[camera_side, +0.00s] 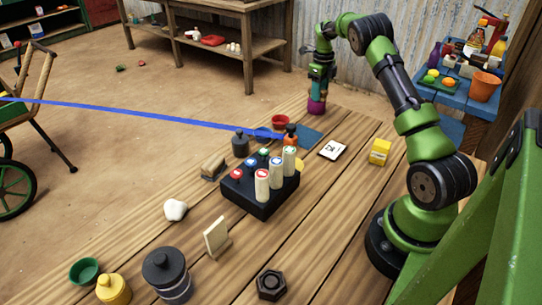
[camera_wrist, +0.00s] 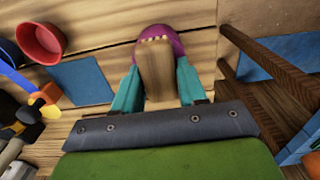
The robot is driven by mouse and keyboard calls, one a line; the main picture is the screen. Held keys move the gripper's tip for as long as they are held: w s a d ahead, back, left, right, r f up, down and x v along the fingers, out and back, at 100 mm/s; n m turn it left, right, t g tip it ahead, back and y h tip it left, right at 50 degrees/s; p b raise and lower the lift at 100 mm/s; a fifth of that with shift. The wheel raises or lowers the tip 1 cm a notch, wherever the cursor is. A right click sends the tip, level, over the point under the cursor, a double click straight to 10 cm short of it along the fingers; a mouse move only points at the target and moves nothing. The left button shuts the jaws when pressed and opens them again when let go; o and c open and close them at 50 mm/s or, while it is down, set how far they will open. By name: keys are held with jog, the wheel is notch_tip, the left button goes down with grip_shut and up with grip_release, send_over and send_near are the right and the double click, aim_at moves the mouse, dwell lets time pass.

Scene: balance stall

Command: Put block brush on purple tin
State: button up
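My gripper (camera_side: 318,88) points down at the far end of the table, over the purple tin (camera_side: 316,106). In the wrist view my gripper (camera_wrist: 157,88) has its teal fingers on either side of a brown wooden block brush (camera_wrist: 156,75), with a row of pale tufts at its far end. The purple tin (camera_wrist: 176,40) shows behind and around that end. Whether the brush touches the tin is hidden. In the side view the fingers hide the brush.
A red bowl (camera_side: 280,120) and a blue mat (camera_side: 308,137) lie near the tin. A black rack with several capped cylinders (camera_side: 262,203), a white card (camera_side: 333,150) and a yellow box (camera_side: 380,151) stand closer. A blue side table (camera_side: 455,98) is at the right.

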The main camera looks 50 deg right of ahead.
jog(key=o, duration=0.4)
notch_tip(320, 180, up, 12)
jog(key=s+a+r+n+t, duration=0.2)
jog(key=a+r+n, duration=0.45)
jog(key=a, duration=0.35)
jog(key=s+a+r+n+t, duration=0.2)
jog(key=a+r+n, duration=0.3)
jog(key=a+n, duration=0.4)
jog(key=s+a+f+n+t+y, duration=0.1)
jog(key=s+a+f+n, duration=0.1)
jog(key=s+a+n, duration=0.6)
jog(key=s+a+f+n+t+y, duration=0.1)
jog(key=s+a+f+n+t, duration=0.1)
jog(key=s+a+n, duration=0.5)
jog(key=a+n, duration=0.1)
jog(key=a, duration=0.4)
jog(key=shift+s+a+f, duration=0.15)
jog(key=shift+s+f, duration=0.15)
jog(key=shift+s, duration=0.1)
jog(key=shift+n, duration=0.25)
